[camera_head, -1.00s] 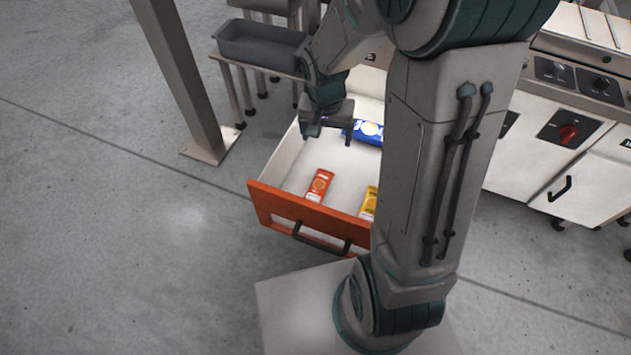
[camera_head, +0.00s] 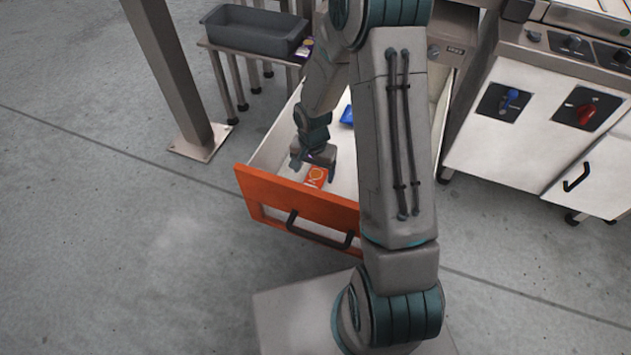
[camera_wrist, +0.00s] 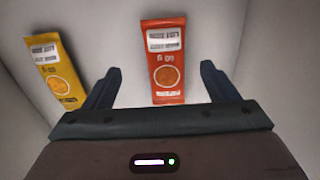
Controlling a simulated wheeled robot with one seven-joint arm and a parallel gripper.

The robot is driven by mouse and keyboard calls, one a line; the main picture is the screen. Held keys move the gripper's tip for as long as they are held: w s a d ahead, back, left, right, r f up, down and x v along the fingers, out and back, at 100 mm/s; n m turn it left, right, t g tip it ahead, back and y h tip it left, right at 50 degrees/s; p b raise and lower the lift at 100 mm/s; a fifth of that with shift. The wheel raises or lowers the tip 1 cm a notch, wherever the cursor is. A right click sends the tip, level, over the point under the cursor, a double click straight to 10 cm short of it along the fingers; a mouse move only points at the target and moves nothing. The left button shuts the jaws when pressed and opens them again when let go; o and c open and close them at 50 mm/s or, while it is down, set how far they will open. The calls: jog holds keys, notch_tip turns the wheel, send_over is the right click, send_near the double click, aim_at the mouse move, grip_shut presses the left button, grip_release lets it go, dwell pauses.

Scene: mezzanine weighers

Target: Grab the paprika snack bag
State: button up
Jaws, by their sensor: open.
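A red-orange snack bag (camera_head: 316,178) lies flat in the open drawer (camera_head: 290,203), near its orange front. It fits the paprika bag by colour, but I cannot read its label. My gripper (camera_head: 312,169) is open and empty above this bag. In the wrist view the red-orange bag (camera_wrist: 164,60) shows between the two spread fingers (camera_wrist: 160,70), lengthwise along them and apart from both.
A yellow snack bag (camera_wrist: 55,72) lies to the left in the wrist view. A blue bag (camera_head: 347,115) lies deeper in the drawer, partly behind my arm. A grey tray (camera_head: 255,42) stands on a rack at the back, with a dark packet (camera_head: 304,48) beside it.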

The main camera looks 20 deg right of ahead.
aim_at(313, 180)
jog(key=shift+f, duration=0.95)
jog(key=shift+w+f+b, duration=0.25)
jog(key=shift+f+b, duration=0.3)
jog(key=shift+f, duration=0.35)
jog(key=shift+w+f+b, duration=0.2)
jog(key=shift+f+b, duration=0.3)
jog(key=shift+f, duration=0.4)
jog(key=shift+w+f+b, duration=0.25)
jog(key=shift+f+b, duration=0.3)
jog(key=shift+f, duration=0.35)
jog(key=shift+r, duration=0.1)
jog(key=shift+c, duration=0.3)
jog(key=c, duration=1)
